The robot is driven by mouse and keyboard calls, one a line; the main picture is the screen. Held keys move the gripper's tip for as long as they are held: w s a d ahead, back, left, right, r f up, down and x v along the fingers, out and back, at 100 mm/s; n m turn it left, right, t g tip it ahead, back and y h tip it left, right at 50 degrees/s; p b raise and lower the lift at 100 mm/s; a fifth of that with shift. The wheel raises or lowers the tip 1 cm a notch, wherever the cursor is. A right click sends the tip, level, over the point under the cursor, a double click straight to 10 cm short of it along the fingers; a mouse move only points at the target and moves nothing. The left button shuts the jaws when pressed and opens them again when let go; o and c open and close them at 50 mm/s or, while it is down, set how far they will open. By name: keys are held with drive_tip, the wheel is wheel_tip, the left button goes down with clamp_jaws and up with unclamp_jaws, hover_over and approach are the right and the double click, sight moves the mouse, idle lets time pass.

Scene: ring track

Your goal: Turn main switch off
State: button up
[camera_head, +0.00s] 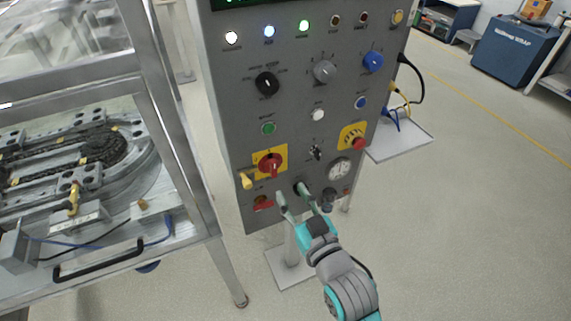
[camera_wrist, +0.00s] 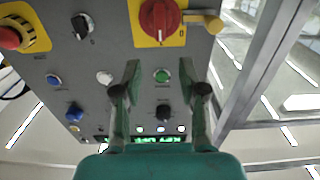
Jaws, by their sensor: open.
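The main switch is a red rotary knob (camera_head: 270,166) on a yellow plate, low on the left of the grey control panel (camera_head: 225,120). Its grip bar looks roughly vertical in the head view. A yellow piece (camera_head: 246,181) sits beside its lower left. My gripper (camera_head: 292,194) is open and empty, in front of the panel just below and right of the knob. In the wrist view the red knob (camera_wrist: 160,18) is at the top edge, past the open fingertips (camera_wrist: 158,72). The green button (camera_wrist: 162,76) shows between the fingers. Any contact with the panel cannot be told.
A red emergency button (camera_head: 358,143) on yellow is to the right. Black (camera_head: 267,83), grey (camera_head: 324,71) and blue (camera_head: 372,61) knobs and lit lamps are above. A metal-framed machine (camera_head: 172,130) stands close on the left. Floor (camera_head: 460,200) is clear on the right.

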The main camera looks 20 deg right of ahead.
sight(275, 165)
drive_tip(key=w, duration=1)
drive_tip(key=shift+w, duration=0.15)
drive_tip(key=c, duration=0.8)
